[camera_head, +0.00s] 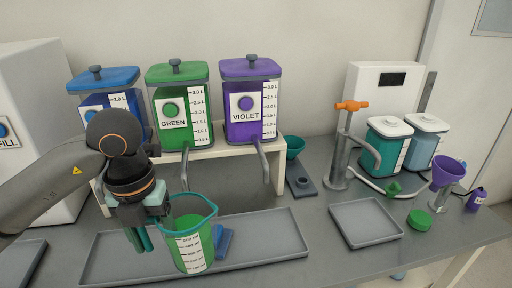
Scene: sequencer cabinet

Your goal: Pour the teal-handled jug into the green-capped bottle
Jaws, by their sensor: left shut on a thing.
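The clear jug (190,243) with a teal rim holds green liquid and stands roughly upright at the front of the long grey tray. I cannot tell whether its base touches the tray. My left gripper (140,220) is shut on the jug's teal handle (141,240), at the jug's left side; the jaws partly hide the handle. At the far right a violet funnel (448,171) stands over a small, hard-to-see bottle (438,201). A round green cap (420,219) lies on the bench to its left. My right gripper is not in view.
Blue, green (180,105) and violet (250,102) dispensers stand on a shelf behind the jug. A blue object (222,241) lies beside the jug. An orange-handled pump (345,145), an empty square tray (366,222) and two white-lidded containers (388,146) stand to the right.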

